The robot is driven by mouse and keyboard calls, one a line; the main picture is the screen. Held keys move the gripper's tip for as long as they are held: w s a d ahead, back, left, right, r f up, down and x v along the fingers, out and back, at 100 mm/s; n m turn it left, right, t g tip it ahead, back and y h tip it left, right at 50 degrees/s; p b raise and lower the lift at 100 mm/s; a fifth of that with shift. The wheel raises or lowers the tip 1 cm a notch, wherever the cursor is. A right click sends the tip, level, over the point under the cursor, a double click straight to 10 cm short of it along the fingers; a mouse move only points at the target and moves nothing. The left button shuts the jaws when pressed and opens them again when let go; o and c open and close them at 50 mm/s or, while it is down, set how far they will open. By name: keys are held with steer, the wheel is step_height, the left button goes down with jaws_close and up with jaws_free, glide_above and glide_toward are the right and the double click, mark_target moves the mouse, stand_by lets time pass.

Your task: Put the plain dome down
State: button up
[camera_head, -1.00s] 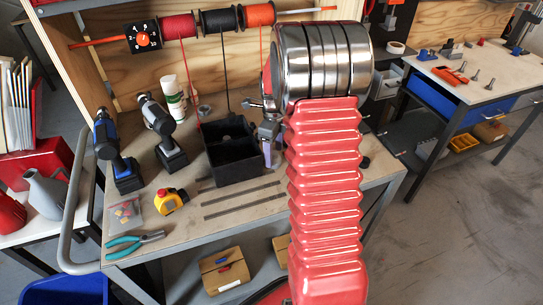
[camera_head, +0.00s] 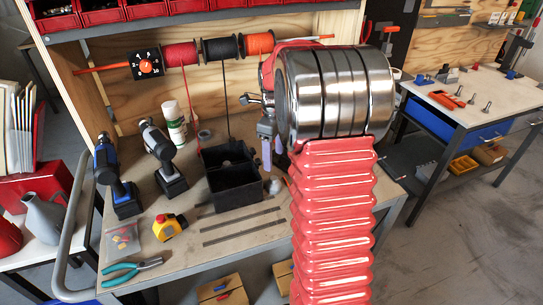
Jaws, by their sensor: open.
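A small pale rounded thing (camera_head: 274,186), which may be the plain dome, sits on the workbench (camera_head: 180,245) just right of the black open bin (camera_head: 233,178). It is too small to make out clearly. My gripper (camera_head: 271,164) points down just above it, beside the bin's right wall. The gripper is open, and its fingers look apart from the pale thing. My arm hides the bench to the right of the gripper.
Two drills (camera_head: 118,180) stand left of the bin. A yellow tape measure (camera_head: 170,227), teal pliers (camera_head: 131,269) and dark flat strips (camera_head: 241,225) lie in front. Filament spools (camera_head: 217,48) hang behind, with strands running down. A white bottle (camera_head: 174,123) stands at the back.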

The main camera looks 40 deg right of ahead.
steer(key=shift+a, duration=0.1)
steer(key=s+a+r+n+t, duration=0.1)
steer(key=s+a+r+n, duration=0.35)
steer(key=a+n, duration=0.25)
steer(key=s+a+r+n+t, duration=0.2)
steer(key=s+a+r+n, duration=0.2)
steer(key=a+r+n, duration=0.3)
steer(key=s+a+f+n+t, duration=0.1)
steer(key=s+a+n+t, duration=0.1)
steer(key=s+a+n, duration=0.9)
steer(key=shift+s+a+n+t, duration=0.25)
steer(key=shift+s+n, duration=0.8)
steer(key=shift+n, duration=1.35)
steer(key=shift+f, duration=0.1)
